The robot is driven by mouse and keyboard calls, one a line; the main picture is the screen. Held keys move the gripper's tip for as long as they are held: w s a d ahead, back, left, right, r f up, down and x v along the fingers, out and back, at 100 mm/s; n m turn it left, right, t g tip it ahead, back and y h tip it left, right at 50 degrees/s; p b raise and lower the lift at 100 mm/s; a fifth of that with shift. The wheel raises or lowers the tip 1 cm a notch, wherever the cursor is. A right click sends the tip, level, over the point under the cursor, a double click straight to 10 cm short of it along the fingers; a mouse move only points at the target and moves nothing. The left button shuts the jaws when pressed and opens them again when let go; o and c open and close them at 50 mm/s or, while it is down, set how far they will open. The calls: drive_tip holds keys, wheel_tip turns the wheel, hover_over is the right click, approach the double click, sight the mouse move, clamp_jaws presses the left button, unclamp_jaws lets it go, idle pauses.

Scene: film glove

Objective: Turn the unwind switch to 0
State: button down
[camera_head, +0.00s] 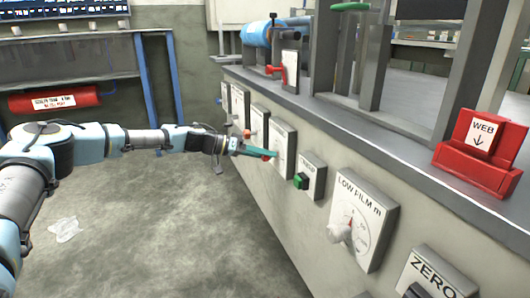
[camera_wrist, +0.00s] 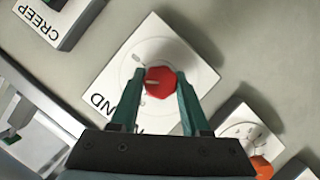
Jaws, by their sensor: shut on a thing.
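The unwind switch is a red knob (camera_wrist: 160,83) on a white plate (camera_wrist: 118,78). Only the letters "ND" of its label are readable in the wrist view; the rest is hidden by my gripper. My gripper (camera_wrist: 158,76) has its two green fingers on either side of the red knob and is shut on it. In the head view the plate (camera_head: 284,142) is on the side of the grey console, with my gripper (camera_head: 262,154) at it from the left. The knob's pointer and the 0 mark cannot be made out clearly.
A CREEP plate (camera_wrist: 52,22) and a plate with an orange knob (camera_wrist: 262,167) flank the switch. In the head view a green button (camera_head: 301,181), a LOW FILM dial (camera_head: 362,222) and a ZERO plate (camera_head: 434,275) follow to the right. The floor (camera_head: 150,235) is mostly clear.

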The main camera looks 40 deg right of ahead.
drive_tip(key=n+g, duration=0.1)
drive_tip(key=n, duration=0.1)
drive_tip(key=n+g, duration=0.1)
drive_tip(key=n, duration=0.1)
drive_tip(key=shift+w+f+g+p, duration=0.1)
drive_tip(key=shift+f+g+p, duration=0.05)
drive_tip(key=shift+g+p, duration=0.15)
drive_tip(key=n, duration=0.2)
drive_tip(key=n+g+h, duration=0.1)
drive_tip(key=n, duration=0.1)
drive_tip(key=shift+g, duration=0.3)
drive_tip(key=shift+n, duration=0.3)
drive_tip(key=shift+c, duration=1.9)
unclamp_jaws()
drive_tip(key=shift+w, duration=0.1)
drive_tip(key=p+v, duration=0.1)
drive_tip(key=v, duration=0.9)
drive_tip(key=shift+w+a+f, duration=0.15)
drive_tip(key=shift+a+f, duration=0.05)
drive_tip(key=shift+a, duration=0.1)
